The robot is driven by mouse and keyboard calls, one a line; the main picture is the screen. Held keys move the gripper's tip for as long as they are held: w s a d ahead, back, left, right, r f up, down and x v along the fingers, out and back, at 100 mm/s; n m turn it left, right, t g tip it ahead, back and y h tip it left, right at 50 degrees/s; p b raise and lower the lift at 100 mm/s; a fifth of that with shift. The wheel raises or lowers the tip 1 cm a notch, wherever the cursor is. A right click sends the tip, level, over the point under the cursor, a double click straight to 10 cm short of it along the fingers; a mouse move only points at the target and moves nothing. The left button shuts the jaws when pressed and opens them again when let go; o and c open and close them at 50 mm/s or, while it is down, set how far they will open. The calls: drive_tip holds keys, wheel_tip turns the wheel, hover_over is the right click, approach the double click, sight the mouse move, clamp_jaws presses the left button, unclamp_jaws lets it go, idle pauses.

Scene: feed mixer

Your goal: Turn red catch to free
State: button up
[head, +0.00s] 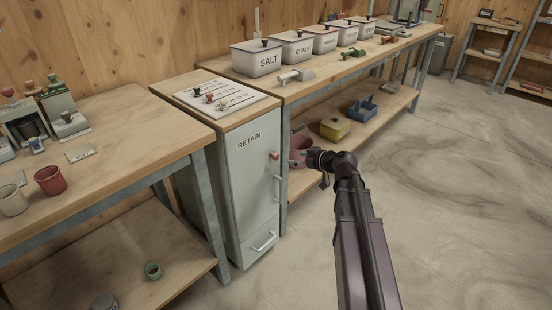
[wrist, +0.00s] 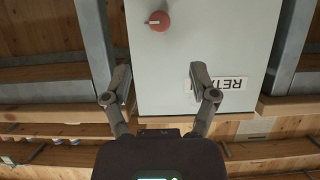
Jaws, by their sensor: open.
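The red catch (head: 275,155) is a small round knob on the front of the grey cabinet (head: 252,187) marked RETAIN. The RETAIN label (wrist: 218,83) appears upside down there. My gripper (wrist: 161,88) is open and empty, its two fingers spread toward the cabinet front. The catch lies beyond the fingertips and apart from them. In the head view my arm's end is just right of the catch; the fingers are hard to make out.
A vertical handle (head: 277,190) is below the catch, and a drawer handle (head: 264,241) is lower down. Benches stand on both sides. White bins such as SALT (head: 257,58) stand on the right bench. A yellow bin (head: 335,129) is on its shelf. Floor on the right is clear.

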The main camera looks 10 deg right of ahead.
sight(278, 156)
drive_tip(key=b+x, duration=0.3)
drive_tip(key=x, duration=0.8)
drive_tip(key=shift+f+b, duration=0.1)
drive_tip(key=shift+b, duration=0.3)
clamp_jaws()
